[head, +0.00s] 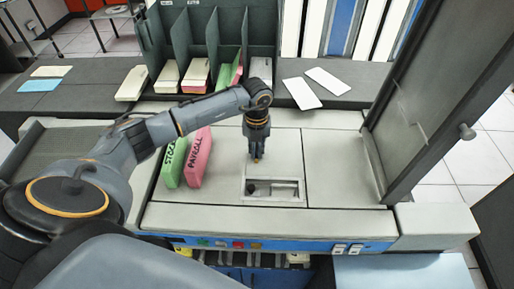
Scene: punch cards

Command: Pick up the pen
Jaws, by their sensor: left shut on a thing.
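My left gripper (257,150) points straight down over the light grey machine top, just behind a recessed tray. It is shut on a thin thing, seemingly the pen; the fingers hide nearly all of it and only a small orange-brown bit shows at the tips. I cannot tell whether it touches the surface. My right gripper is not in view.
Green (172,163) and pink (199,157) labelled card blocks stand left of the gripper. The recessed tray (287,199) is in front. A dark green card rack (262,42) stands behind. White cards (301,93) lie back right. A tilted dark-framed panel (420,110) rises at right.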

